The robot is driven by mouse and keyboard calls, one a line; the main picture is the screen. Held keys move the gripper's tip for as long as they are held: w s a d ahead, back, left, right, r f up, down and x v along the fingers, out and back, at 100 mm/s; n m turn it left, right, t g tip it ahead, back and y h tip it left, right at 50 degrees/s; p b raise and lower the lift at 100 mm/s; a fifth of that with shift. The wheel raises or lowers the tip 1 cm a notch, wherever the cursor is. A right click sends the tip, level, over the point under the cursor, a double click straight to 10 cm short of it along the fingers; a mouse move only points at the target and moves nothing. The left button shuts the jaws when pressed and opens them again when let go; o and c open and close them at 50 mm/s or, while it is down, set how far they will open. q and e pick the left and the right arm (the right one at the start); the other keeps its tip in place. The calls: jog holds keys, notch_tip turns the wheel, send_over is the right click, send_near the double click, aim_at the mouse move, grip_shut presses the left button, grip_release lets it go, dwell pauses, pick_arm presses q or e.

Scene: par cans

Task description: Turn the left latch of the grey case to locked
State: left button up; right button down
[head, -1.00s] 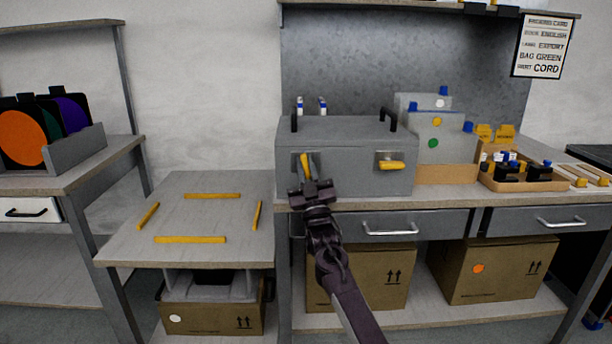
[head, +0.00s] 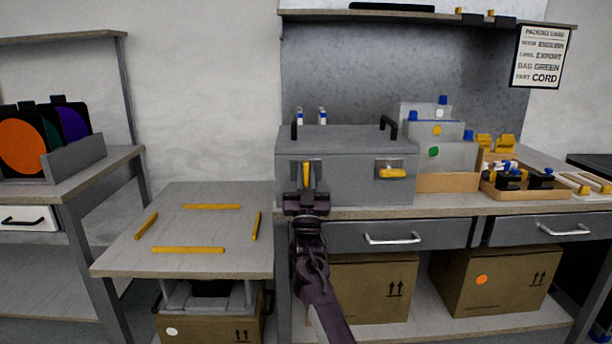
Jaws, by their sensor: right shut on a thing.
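The grey case (head: 345,150) stands on the workbench, with two black handles on top. Its left latch (head: 307,173) is a yellow lever that points upright on its plate. Its right latch (head: 393,173) is a yellow lever lying about level. My right gripper (head: 306,193) is in front of the case and shut on the lower part of the left latch. Its fingers hide that end of the lever. My left gripper is not in view.
Grey bags (head: 440,155) in a cardboard tray stand right of the case, with a tray of small parts (head: 522,190) beyond. A drawer handle (head: 393,239) is below the bench edge. A lower table (head: 190,235) with yellow strips is at left.

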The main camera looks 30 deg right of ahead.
jog(key=c, duration=1.4)
grip_release()
jog(key=shift+f, duration=0.1)
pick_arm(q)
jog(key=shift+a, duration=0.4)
pick_arm(e)
jog(key=v, duration=0.7)
jog(key=shift+s+a+f, duration=0.15)
jog(key=shift+s+f, duration=0.1)
jog(key=shift+f, duration=0.05)
